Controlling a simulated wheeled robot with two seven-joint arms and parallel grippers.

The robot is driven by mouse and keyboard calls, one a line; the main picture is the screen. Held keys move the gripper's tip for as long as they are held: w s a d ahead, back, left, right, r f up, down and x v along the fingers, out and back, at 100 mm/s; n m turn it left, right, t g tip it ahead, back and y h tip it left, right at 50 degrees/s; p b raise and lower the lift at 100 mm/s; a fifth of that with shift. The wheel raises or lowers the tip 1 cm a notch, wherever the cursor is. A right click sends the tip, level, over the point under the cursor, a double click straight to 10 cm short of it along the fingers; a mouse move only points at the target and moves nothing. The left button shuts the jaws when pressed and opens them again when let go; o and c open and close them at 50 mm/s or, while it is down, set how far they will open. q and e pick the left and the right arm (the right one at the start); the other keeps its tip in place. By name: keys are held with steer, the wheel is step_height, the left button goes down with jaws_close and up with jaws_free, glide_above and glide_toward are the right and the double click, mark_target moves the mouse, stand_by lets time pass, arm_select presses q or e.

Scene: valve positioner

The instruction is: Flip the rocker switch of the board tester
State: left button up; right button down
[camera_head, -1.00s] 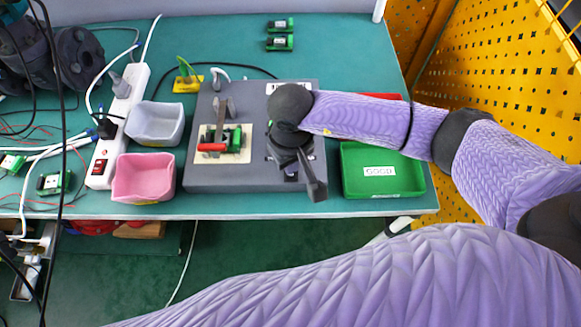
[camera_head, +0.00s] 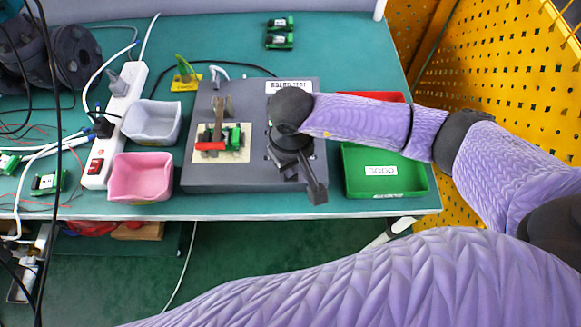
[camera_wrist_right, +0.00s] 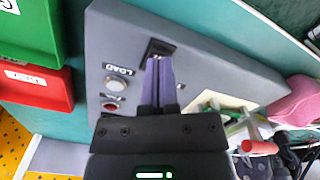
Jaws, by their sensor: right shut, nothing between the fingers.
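The board tester (camera_head: 225,182) is a flat grey box near the front of the table. A board under a clamp with a red handle (camera_head: 210,146) sits on its pale plate. My right gripper (camera_head: 290,173) is over the tester's right front part, mostly hidden by its own wrist in the head view. In the right wrist view its fingers (camera_wrist_right: 160,62) are shut and empty, with the tips at the black rocker switch (camera_wrist_right: 158,47). The fingers partly cover the switch, and I cannot tell its position or whether they touch it. My left gripper is out of view.
A green tray (camera_head: 350,190) stands right of the tester, with a red tray (camera_head: 372,96) behind. Pink (camera_head: 142,177) and grey (camera_head: 152,122) bins and a power strip (camera_head: 113,130) stand left. A round button (camera_wrist_right: 115,84) lies beside the switch.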

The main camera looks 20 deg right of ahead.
steer(key=shift+f+b, duration=0.45)
steer(key=shift+f, duration=0.05)
steer(key=shift+r, duration=0.15)
step_height(320, 180, up, 7)
steer(key=p, duration=0.4)
steer(key=shift+p, duration=0.35)
